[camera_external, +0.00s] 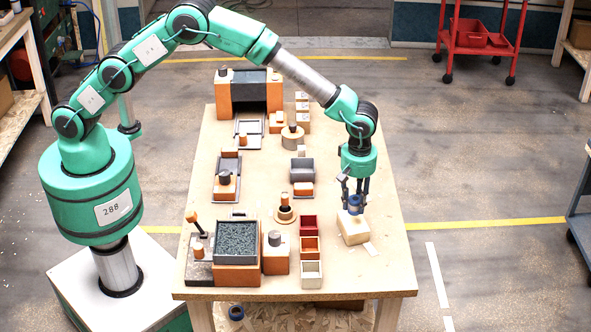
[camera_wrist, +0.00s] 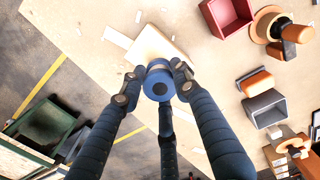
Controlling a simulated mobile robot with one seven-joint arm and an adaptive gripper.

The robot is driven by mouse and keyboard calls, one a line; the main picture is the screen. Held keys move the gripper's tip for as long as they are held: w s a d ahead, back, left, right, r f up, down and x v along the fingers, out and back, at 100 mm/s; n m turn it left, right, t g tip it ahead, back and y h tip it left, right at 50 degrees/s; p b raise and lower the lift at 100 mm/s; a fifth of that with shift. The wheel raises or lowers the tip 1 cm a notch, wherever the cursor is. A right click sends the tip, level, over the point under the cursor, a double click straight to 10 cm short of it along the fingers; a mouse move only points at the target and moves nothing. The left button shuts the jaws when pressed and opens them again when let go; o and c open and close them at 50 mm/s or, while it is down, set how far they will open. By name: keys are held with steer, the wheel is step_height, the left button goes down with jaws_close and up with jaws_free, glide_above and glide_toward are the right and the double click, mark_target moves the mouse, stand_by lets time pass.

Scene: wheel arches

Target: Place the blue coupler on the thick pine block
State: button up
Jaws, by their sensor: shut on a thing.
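The blue coupler (camera_external: 354,205) is a short ring-shaped piece held between the fingers of my gripper (camera_external: 355,196). The thick pine block (camera_external: 352,229) lies on the table's right side, directly below the coupler. In the wrist view the pine block (camera_wrist: 155,46) shows partly behind the coupler. I cannot tell whether the coupler's underside touches the block.
Red (camera_external: 308,225), orange (camera_external: 310,246) and cream (camera_external: 311,270) bins stand left of the block. A grey-filled box (camera_external: 237,240) stands further left. The wooden table (camera_external: 345,280) is mostly bare in front of the block, with a thin pale strip (camera_external: 371,249) beside it.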

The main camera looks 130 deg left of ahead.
mark_target(355, 210)
stand_by(0.3)
steer(key=shift+f+b, duration=0.5)
steer(key=shift+f, duration=1.25)
steer(key=shift+f, duration=0.1)
steer(key=o, duration=0.9)
steer(key=shift+o, duration=0.2)
step_height(355, 210, up, 12)
steer(key=shift+r+p, duration=0.1)
steer(key=shift+p, duration=1.1)
